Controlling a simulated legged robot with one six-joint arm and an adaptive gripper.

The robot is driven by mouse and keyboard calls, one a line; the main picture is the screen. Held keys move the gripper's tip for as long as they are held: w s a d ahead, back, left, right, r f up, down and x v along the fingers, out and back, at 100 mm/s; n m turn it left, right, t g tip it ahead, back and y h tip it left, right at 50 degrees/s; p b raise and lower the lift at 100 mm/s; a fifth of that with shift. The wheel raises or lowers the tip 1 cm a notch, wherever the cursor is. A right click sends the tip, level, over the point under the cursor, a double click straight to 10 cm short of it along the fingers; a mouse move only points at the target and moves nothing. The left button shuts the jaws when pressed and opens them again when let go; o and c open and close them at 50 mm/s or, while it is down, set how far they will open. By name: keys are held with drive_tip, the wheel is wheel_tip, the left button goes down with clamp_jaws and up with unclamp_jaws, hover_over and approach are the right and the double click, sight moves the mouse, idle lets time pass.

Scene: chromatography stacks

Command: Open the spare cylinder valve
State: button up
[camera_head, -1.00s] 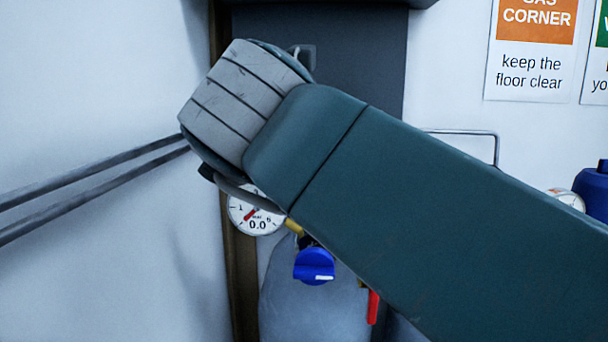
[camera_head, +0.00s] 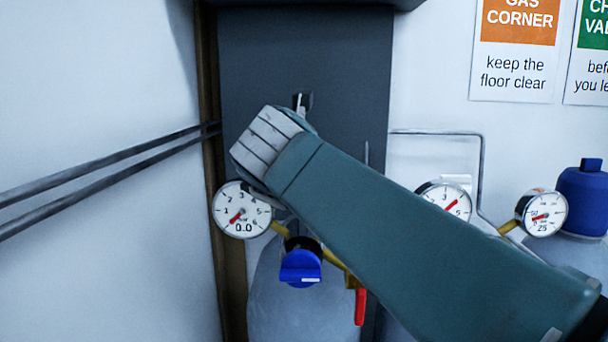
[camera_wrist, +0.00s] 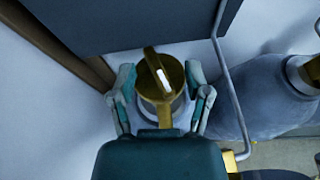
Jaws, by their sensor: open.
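In the wrist view, my gripper (camera_wrist: 161,98) is open, with one finger on each side of a round brass valve top (camera_wrist: 172,70). The valve has a raised bar with a white mark. Contact with the fingers cannot be told. A pale cylinder body shows below it, partly hidden by my gripper. A grey cylinder (camera_head: 276,315) stands at the corner, behind a blue knob (camera_head: 300,268) and a red lever (camera_head: 360,306). Which cylinder is the spare cannot be told.
A gauge (camera_head: 242,210) reading 0.0 hangs left of my arm. Two more gauges (camera_head: 446,199) (camera_head: 543,213) and a blue-capped cylinder (camera_head: 588,200) are at the right. A dark panel (camera_head: 340,60) stands behind. Thin pipes (camera_head: 100,172) run along the left wall.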

clamp_jaws()
idle(1.1)
unclamp_jaws()
drive_tip(key=v, duration=1.2)
drive_tip(key=shift+a+f, duration=0.1)
